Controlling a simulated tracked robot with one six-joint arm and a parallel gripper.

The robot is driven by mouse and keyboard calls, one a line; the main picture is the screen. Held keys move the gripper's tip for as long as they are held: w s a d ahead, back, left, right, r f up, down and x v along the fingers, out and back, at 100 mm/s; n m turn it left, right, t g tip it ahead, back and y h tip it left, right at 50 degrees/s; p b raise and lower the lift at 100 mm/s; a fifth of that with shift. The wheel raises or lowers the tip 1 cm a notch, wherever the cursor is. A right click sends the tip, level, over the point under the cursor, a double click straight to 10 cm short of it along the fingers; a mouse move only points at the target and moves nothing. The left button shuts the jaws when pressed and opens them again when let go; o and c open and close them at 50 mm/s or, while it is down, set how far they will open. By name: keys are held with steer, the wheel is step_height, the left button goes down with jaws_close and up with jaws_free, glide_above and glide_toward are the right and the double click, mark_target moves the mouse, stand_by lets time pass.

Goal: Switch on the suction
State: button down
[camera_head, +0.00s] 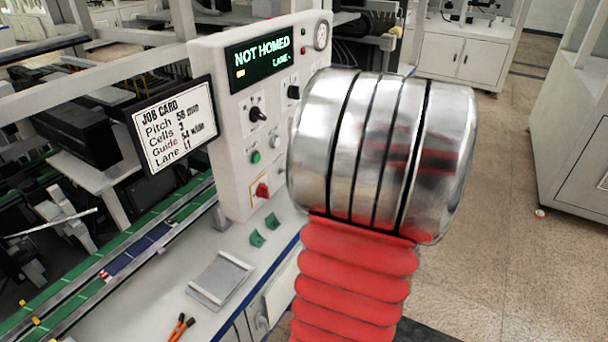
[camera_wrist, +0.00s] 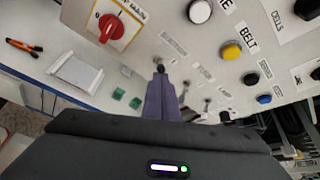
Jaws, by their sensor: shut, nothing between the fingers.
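The white control panel (camera_head: 232,180) stands left of my arm in the head view. Its green display (camera_head: 261,58) reads "NOT HOMED". In the wrist view, the panel face (camera_wrist: 140,52) shows a red rotary switch (camera_wrist: 109,28) on a yellow plate, a white button (camera_wrist: 199,11), a yellow button (camera_wrist: 232,52) by the label "BELT" and a blue button (camera_wrist: 264,99). My gripper (camera_wrist: 160,72) is shut and empty in front of the panel. Small levers show right of it, one of them here (camera_wrist: 207,103). I cannot read which control is the suction. My arm hides my gripper in the head view.
A job card (camera_head: 173,124) is fixed left of the panel. A pressure gauge (camera_head: 321,36) sits at its top right. A grey tray (camera_head: 221,281), green blocks (camera_head: 257,239) and orange-handled pliers (camera_head: 181,327) lie on the bench. The floor at right is open.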

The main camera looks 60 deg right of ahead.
steer(key=shift+r, duration=0.1)
stand_by(0.4)
steer(key=d+f+v, duration=0.1)
steer(key=v, duration=0.8)
steer(key=shift+s+d, duration=0.4)
steer(key=shift+d, duration=0.05)
steer(key=shift+r, duration=0.1)
stand_by(0.6)
